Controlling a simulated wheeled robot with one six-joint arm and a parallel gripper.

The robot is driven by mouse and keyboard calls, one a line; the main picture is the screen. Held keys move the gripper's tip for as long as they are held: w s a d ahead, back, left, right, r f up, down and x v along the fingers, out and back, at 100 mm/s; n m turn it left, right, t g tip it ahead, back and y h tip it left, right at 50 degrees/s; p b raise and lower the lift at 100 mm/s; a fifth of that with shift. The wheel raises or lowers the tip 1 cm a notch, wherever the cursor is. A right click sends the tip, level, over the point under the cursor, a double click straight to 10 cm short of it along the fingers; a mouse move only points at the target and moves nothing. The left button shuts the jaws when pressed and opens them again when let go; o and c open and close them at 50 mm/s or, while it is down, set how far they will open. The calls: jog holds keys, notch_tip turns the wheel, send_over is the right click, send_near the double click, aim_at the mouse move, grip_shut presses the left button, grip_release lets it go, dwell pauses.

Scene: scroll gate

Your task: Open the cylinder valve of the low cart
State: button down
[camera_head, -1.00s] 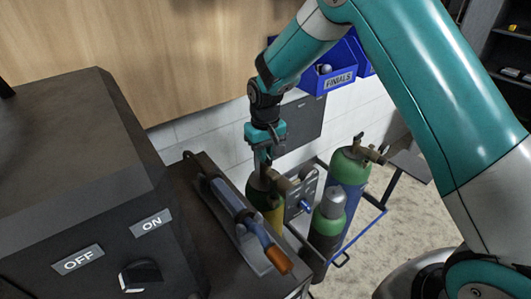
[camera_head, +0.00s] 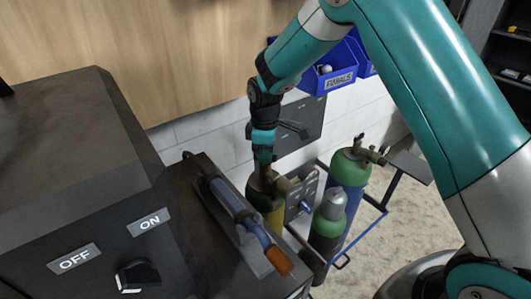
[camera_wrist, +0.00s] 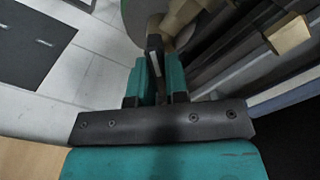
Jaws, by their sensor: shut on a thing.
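The low cart (camera_head: 364,233) has a blue frame and holds several gas cylinders. A yellow cylinder with a green shoulder (camera_head: 272,215) stands at its left end, with brass fittings at its top. My gripper (camera_head: 264,173) points down over this cylinder's top and is shut on a thin dark handle at its valve. In the wrist view the handle (camera_wrist: 155,47) shows between the teal fingers of my gripper (camera_wrist: 160,75). The fingers hide part of the valve.
A green-topped blue cylinder (camera_head: 348,176) and a smaller grey-capped green one (camera_head: 329,214) stand to the right. A dark bench (camera_head: 190,190) with an orange-handled tool (camera_head: 277,260) is close on the left. Blue bins (camera_head: 340,68) hang behind.

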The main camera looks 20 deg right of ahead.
jog(key=shift+n, duration=2.1)
jog(key=c, duration=1.1)
grip_release()
notch_tip(320, 180, up, 18)
jog(key=b, duration=0.2)
jog(key=shift+f+b, duration=0.25)
jog(key=shift+b, duration=0.1)
jog(key=s+a+m+y, duration=0.1)
jog(key=s+m, duration=0.2)
jog(key=s, duration=0.7)
jog(key=s+a+f+m+y, duration=0.1)
jog(key=s+a+m, duration=0.1)
jog(key=s, duration=0.8)
jog(key=s+a+m+y, duration=0.1)
jog(key=s+m, duration=0.3)
jog(key=s, duration=0.7)
jog(key=shift+a+f+m+y, duration=0.15)
jog(key=shift+m+y, duration=0.25)
jog(key=shift+y, duration=0.2)
